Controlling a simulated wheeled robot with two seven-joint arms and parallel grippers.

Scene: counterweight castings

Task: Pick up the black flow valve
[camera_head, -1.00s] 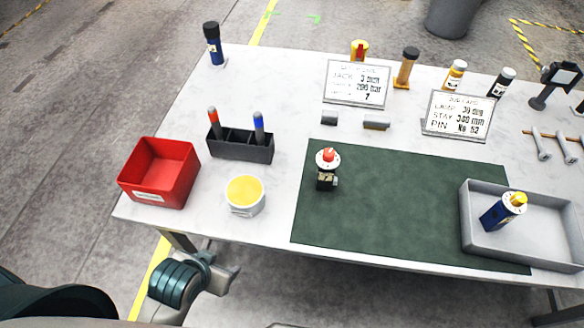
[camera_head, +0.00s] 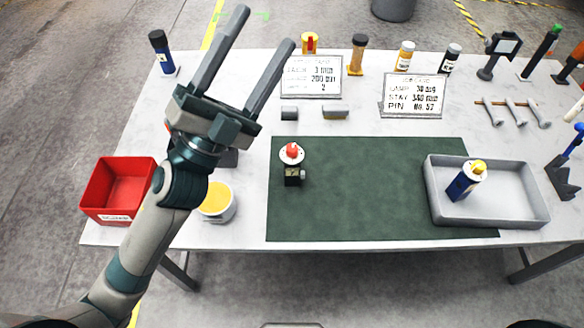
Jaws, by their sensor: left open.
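The black flow valve (camera_head: 293,177) stands on the left part of the dark green mat (camera_head: 370,195). It has a black body, a pale round flange and a red knob on top. My left gripper (camera_head: 268,28) is open and empty, with its two fingers spread and pointing up the picture. It is raised above the table, up and to the left of the valve and clear of it. A blue valve with a yellow knob (camera_head: 465,181) lies tilted in the grey tray (camera_head: 530,217) on the right. My right gripper is not in view.
A red bin (camera_head: 92,190) and a white tub with yellow contents (camera_head: 219,204) stand at the left. My left arm partly hides the black pen holder. Two sign cards (camera_head: 311,77) and several bottles line the back.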

